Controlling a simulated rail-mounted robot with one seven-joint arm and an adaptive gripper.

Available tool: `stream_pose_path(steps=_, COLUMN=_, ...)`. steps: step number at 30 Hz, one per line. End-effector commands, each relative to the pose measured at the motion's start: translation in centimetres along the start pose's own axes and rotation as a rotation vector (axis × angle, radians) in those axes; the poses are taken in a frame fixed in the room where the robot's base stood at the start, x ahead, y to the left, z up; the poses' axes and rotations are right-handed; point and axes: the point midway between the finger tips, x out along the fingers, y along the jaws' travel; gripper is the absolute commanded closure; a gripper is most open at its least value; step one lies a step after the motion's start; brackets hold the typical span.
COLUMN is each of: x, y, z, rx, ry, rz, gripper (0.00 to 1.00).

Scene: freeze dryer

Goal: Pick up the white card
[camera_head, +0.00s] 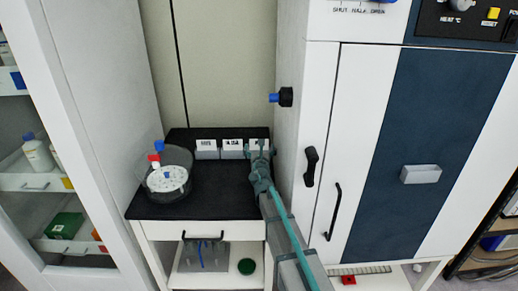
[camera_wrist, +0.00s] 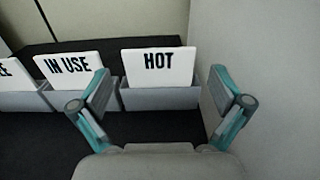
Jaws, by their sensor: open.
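Several white cards stand in a row of grey holders at the back of a black-topped table (camera_head: 215,205). In the wrist view the "HOT" card (camera_wrist: 157,72) stands upright in its grey holder (camera_wrist: 160,98), beyond my gripper (camera_wrist: 163,92). The "IN USE" card (camera_wrist: 68,70) stands to its left, and a card ending in "E" (camera_wrist: 12,74) is cut off at the left edge. My gripper is open and empty, its fingers apart, with the "HOT" card framed between them. In the head view my gripper (camera_head: 260,158) partly hides the rightmost card (camera_head: 256,144).
A clear round container (camera_head: 166,182) with a red-capped and a blue-capped item stands on the table's left. The white freeze dryer cabinet (camera_head: 310,120) rises close on the right. A glass-fronted cabinet (camera_head: 95,130) stands at left. The table's front middle is clear.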

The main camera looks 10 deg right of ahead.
Motion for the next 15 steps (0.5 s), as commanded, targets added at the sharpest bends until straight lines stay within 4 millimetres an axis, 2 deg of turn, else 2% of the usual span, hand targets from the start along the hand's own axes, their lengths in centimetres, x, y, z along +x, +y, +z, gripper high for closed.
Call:
stream_pose_path(steps=9, x=4.3, y=0.2, z=0.2, rx=0.0, ry=0.0, rz=0.0, gripper=0.0)
stream_pose_path(steps=15, x=4.7, y=0.1, z=0.1, rx=0.001, ry=0.0, rz=0.0, gripper=0.0)
